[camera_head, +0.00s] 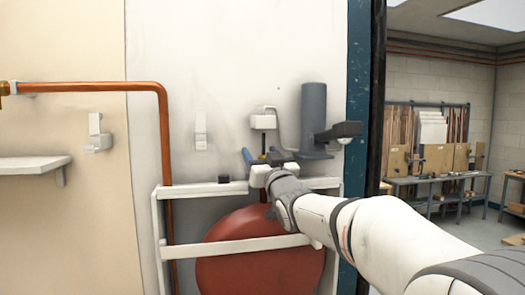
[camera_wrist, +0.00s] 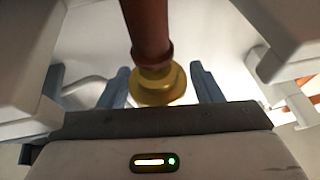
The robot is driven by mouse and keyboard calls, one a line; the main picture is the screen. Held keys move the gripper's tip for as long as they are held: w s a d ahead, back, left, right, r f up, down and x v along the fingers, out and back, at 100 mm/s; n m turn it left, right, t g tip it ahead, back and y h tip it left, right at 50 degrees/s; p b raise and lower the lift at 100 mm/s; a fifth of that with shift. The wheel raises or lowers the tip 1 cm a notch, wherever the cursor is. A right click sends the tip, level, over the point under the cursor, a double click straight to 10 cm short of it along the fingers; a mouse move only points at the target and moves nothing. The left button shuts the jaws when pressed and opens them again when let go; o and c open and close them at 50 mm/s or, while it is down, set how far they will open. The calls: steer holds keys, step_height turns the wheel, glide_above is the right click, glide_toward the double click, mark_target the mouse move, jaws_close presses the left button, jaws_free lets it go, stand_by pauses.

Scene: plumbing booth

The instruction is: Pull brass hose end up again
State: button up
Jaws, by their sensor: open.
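The brass hose end (camera_wrist: 158,86) shows in the wrist view as a round, flanged brass collar on a thick red-brown hose (camera_wrist: 147,25). My gripper (camera_wrist: 162,84) is open, with one blue-grey finger on each side of the brass. A gap shows on both sides, so the fingers do not appear to touch it. In the head view my gripper (camera_head: 262,158) is in front of the wall, just above the white frame. There the brass end is mostly hidden by my wrist and fingers.
A white frame (camera_head: 220,188) holds a large red round tank (camera_head: 260,255) below my gripper. A grey cylinder (camera_head: 314,120) with a dark side arm stands close on the right. A small white box (camera_head: 263,121) is above. A copper pipe (camera_head: 165,140) runs down the left.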

steer(key=shift+c, duration=0.2)
steer(key=shift+r, duration=0.1)
jaws_close()
stand_by(0.4)
